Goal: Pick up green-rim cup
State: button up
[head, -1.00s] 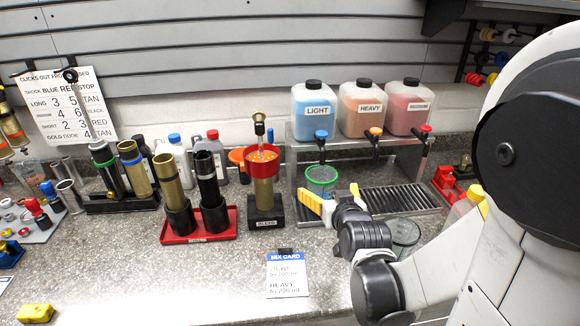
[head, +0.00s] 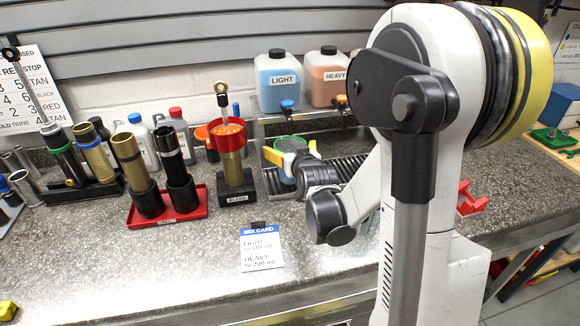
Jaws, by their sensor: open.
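The green-rim cup (head: 290,142) stands under the blue tap of the LIGHT jug, at the drip-tray stand. Its green rim shows at the back, and much of its clear body is hidden behind my gripper. My gripper (head: 289,160) is open, with its yellow fingers at the cup. I cannot tell whether the fingers touch the cup.
The LIGHT jug (head: 283,82) and HEAVY jug (head: 326,78) stand on the metal stand above the cup. The red-topped bleed cylinder (head: 228,140) on a black base is close left. A mix card (head: 261,248) lies in front. My arm hides much of the right side.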

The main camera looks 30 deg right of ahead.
jog(key=shift+r, duration=0.1)
jog(key=c, duration=1.4)
jog(key=shift+r, duration=0.15)
